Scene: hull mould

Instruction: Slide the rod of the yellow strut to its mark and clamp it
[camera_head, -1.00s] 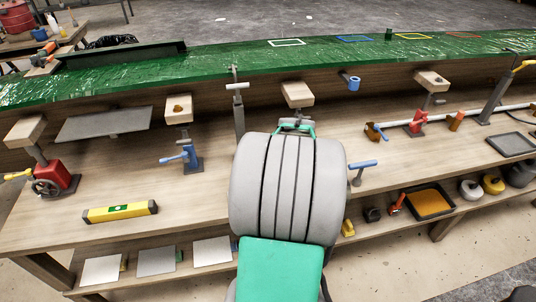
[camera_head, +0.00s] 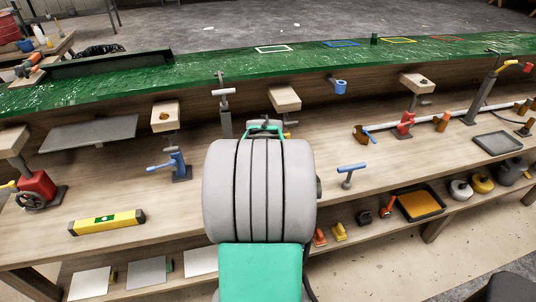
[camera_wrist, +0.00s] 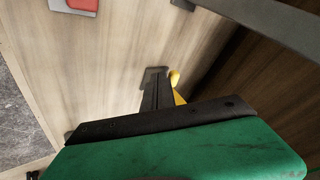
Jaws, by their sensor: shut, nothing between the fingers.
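The yellow strut stands behind my gripper, mostly hidden. Its pale wooden head block (camera_head: 284,98) shows above, and a bit of its yellow clamp (camera_head: 287,135) shows just right of the gripper. My green gripper (camera_head: 265,123) is shut and empty, in front of and slightly left of the strut. In the wrist view, the narrow dark fingers (camera_wrist: 157,93) sit together, with a yellow part (camera_wrist: 177,88) just right of them. I cannot tell whether they touch. The strut's rod and mark are hidden.
A blue-clamped strut (camera_head: 175,165) stands left and a red-clamped strut (camera_head: 404,122) right. A blue-handled tool (camera_head: 350,170) stands right of my arm. A yellow spirit level (camera_head: 107,222) lies on the bench at front left. The green hull mould (camera_head: 230,65) runs along the back.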

